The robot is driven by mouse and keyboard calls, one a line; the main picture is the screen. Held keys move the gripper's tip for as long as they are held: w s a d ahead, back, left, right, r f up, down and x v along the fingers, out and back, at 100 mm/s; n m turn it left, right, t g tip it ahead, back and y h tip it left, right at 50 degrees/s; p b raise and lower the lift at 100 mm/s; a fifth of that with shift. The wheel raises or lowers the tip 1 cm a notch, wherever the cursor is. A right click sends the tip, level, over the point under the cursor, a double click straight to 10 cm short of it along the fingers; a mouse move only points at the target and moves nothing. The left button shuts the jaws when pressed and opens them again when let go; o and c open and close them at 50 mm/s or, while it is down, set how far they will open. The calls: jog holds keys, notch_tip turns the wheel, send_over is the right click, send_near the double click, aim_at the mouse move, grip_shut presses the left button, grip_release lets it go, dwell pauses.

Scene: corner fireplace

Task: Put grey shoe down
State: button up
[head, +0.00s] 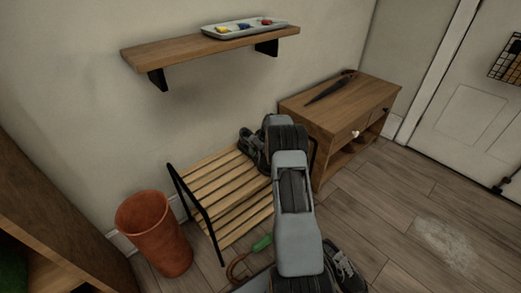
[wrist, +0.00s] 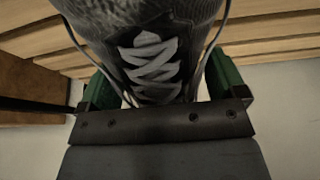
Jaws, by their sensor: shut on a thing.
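The grey shoe (wrist: 150,60) with pale laces fills the upper middle of the wrist view. My gripper (wrist: 162,82) is shut on it, with a green finger on each side. A wooden slatted rack (head: 215,195) with black metal ends stands by the wall in the head view, and slats show behind the shoe in the wrist view (wrist: 275,45). In the head view a dark grey shoe (head: 251,145) shows at the rack's far end beside my arm, which hides my fingers. I cannot tell whether the held shoe touches the slats.
A terracotta bin (head: 153,235) stands left of the rack. A wooden cabinet (head: 335,105) with a dark tool on top is at its right. A wall shelf (head: 205,45) holds a tray. Another dark shoe (head: 343,268) is at the bottom. The rack's near slats are bare.

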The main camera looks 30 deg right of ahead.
jog(key=o, duration=1)
jog(key=shift+c, duration=0.2)
jog(key=p+v, duration=0.3)
jog(key=v, duration=0.8)
jog(key=shift+r, duration=0.15)
jog(key=s+a+r, duration=0.5)
jog(key=a+r, duration=0.1)
jog(key=a, duration=0.3)
jog(key=s+a+r, duration=0.4)
jog(key=a+r, duration=0.2)
jog(key=a, duration=0.2)
jog(key=s+a, duration=0.5)
jog(key=s, duration=0.5)
jog(key=s+a+m+g, duration=0.1)
jog(key=s+a, duration=0.5)
jog(key=s, duration=0.4)
jog(key=shift+a+r+m+g+h, duration=0.15)
jog(key=shift+a+m+g+h, duration=0.1)
jog(key=shift+m+g+h, duration=0.05)
